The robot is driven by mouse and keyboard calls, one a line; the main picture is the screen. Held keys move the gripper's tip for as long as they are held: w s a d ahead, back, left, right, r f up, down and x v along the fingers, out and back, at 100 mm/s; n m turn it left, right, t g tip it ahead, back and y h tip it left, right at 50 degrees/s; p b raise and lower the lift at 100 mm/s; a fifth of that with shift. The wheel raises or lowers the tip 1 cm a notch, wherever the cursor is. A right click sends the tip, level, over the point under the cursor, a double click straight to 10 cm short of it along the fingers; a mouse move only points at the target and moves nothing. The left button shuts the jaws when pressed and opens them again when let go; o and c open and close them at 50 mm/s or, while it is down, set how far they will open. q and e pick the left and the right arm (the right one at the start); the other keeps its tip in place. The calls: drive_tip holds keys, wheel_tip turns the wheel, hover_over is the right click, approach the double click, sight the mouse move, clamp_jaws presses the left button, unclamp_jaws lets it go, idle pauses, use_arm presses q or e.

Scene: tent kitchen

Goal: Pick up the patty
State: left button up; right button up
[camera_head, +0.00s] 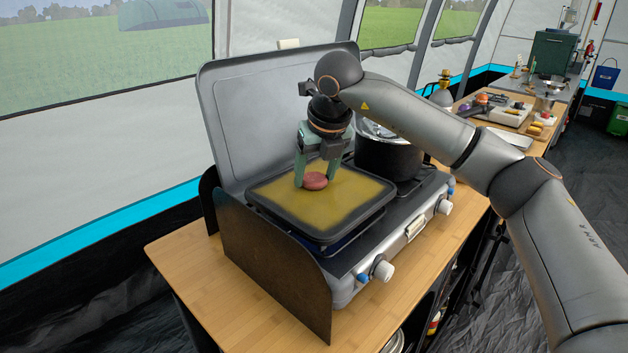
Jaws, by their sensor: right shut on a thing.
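The patty (315,181) is a small reddish-brown disc at the middle of the yellowish griddle pan (264,200) on the camping stove. My right gripper (315,180) points down over the pan, and its two green fingers are shut on the patty from both sides. I cannot tell whether the patty touches the pan or is slightly above it. My left gripper is not in view.
A dark pot (388,157) stands on the stove right behind my right gripper. The raised grey stove lid (235,130) is behind the pan, and a dark side shield (270,265) stands at the left. The wooden counter (185,255) is bare at the front left.

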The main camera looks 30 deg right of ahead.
sight(313, 175)
drive_tip(key=shift+r, duration=0.1)
drive_tip(key=shift+r, duration=0.5)
wheel_tip(313, 175, up, 3)
drive_tip(key=shift+s+d+f, duration=0.1)
drive_tip(key=shift+s+f, duration=0.05)
drive_tip(key=s+d+r, duration=0.4)
drive_tip(key=s+r, duration=0.5)
drive_tip(key=s, duration=0.4)
drive_tip(key=shift+d+p, duration=0.2)
drive_tip(key=shift+p, duration=0.25)
